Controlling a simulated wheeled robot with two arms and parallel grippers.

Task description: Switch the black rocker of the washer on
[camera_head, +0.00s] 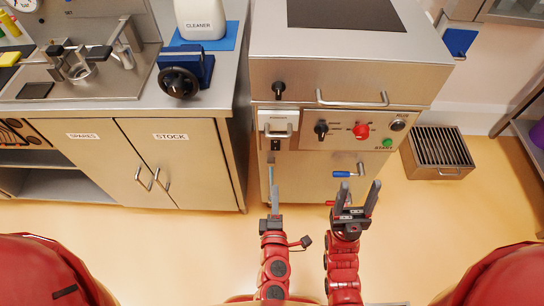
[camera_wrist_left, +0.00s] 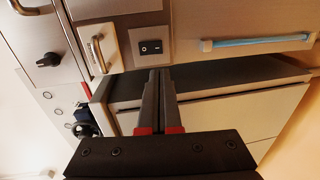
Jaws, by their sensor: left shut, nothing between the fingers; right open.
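The washer (camera_head: 350,78) is the steel cabinet in the middle of the head view. Its black rocker (camera_head: 275,145) sits low on the left of the front, just below a white drawer with a handle. In the left wrist view the rocker (camera_wrist_left: 151,46) shows on a light plate beside the drawer handle; which way it is tipped I cannot tell. My left gripper (camera_head: 272,168) is shut and empty, pointing at the front just below the rocker. In the left wrist view its fingertips (camera_wrist_left: 160,72) appear close to the rocker, with no clear contact. My right gripper (camera_head: 357,187) is open and empty, further right.
The panel right of the rocker has a black knob (camera_head: 321,129), a red knob (camera_head: 361,130) and a green button (camera_head: 387,142). Floor between is clear.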

